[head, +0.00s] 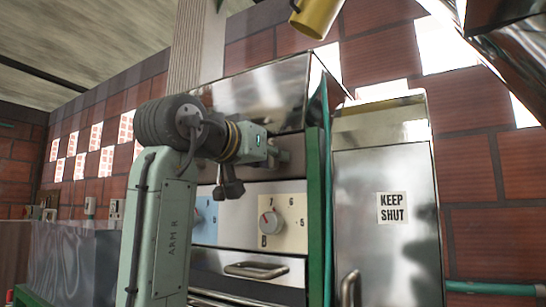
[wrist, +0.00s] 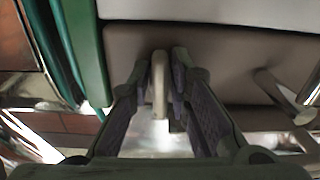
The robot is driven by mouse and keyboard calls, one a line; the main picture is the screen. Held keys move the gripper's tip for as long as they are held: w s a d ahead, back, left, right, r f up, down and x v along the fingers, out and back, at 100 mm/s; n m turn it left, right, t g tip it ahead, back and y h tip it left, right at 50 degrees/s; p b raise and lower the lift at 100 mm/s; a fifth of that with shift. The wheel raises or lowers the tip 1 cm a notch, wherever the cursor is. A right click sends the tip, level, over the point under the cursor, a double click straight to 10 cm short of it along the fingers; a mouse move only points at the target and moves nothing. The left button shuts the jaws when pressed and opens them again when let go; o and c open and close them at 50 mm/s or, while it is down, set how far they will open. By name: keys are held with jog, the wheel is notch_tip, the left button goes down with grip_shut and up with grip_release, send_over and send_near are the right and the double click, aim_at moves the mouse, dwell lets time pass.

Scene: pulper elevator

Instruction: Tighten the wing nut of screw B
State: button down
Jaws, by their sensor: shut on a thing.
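In the wrist view the two dark fingers of my gripper (wrist: 163,60) stand on either side of a narrow pale metal tab, which looks like a wing of the wing nut (wrist: 158,88). My gripper is shut on it. The screw behind the tab and any letter B cannot be made out. In the head view my gripper (head: 284,157) is at the front of the steel machine (head: 265,92), just above the dial panel. The wing nut cannot be picked out there, as the gripper and wrist cover that spot.
Below my gripper are a cream dial (head: 271,222), a partly hidden blue dial plate (head: 205,218) and a bar handle (head: 257,270). A green post (head: 315,205) stands right of them, then a steel door marked KEEP SHUT (head: 395,250). A yellow cylinder (head: 317,15) hangs above.

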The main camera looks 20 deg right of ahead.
jog(key=shift+f+m, duration=0.1)
jog(key=shift+m, duration=0.2)
jog(key=c, duration=1.5)
grip_release()
jog(key=shift+c, duration=0.2)
jog(key=v, duration=1.2)
